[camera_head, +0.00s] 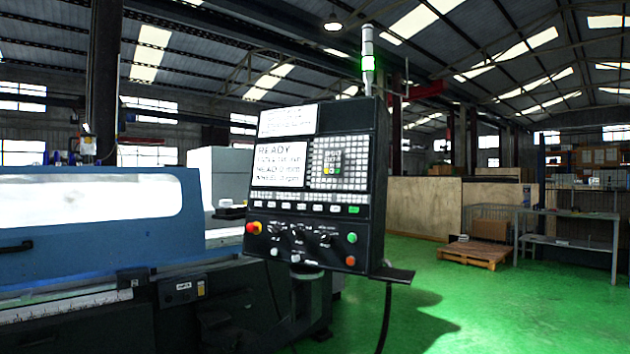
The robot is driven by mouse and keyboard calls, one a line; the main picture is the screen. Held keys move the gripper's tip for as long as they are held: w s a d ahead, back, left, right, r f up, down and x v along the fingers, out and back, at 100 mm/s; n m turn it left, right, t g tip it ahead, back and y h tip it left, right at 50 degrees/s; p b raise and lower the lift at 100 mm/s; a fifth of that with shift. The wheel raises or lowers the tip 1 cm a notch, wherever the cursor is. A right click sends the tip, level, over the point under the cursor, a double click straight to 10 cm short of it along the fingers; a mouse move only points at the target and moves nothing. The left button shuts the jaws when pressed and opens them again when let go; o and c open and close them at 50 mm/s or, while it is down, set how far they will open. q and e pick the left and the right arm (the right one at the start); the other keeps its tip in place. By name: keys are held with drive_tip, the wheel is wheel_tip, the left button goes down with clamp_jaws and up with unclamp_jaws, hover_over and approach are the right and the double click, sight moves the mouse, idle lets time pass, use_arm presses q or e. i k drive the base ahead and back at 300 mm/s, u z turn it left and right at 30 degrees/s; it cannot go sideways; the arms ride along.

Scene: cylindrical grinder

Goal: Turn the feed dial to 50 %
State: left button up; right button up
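The control panel (377,200) of the grinder stands upright near the middle of the head view, turned slightly. Its lower strip carries several dark dials, among them a left dial (274,229), a middle dial (298,233) and a right dial (325,239). Their labels are too small to read, so I cannot tell which is the feed dial or where it points. The screen (280,163) shows READY and some lines of text. Neither of my grippers is in view.
A red-and-yellow stop button (254,227) sits left of the dials; green (351,238) and red (350,260) buttons sit right. A small shelf (393,274) juts out at lower right. The blue grinder (90,240) fills the left.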

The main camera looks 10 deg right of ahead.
sight(324, 238)
drive_tip(key=z, duration=0.6)
drive_tip(key=i, duration=1.6)
drive_tip(key=u, duration=0.4)
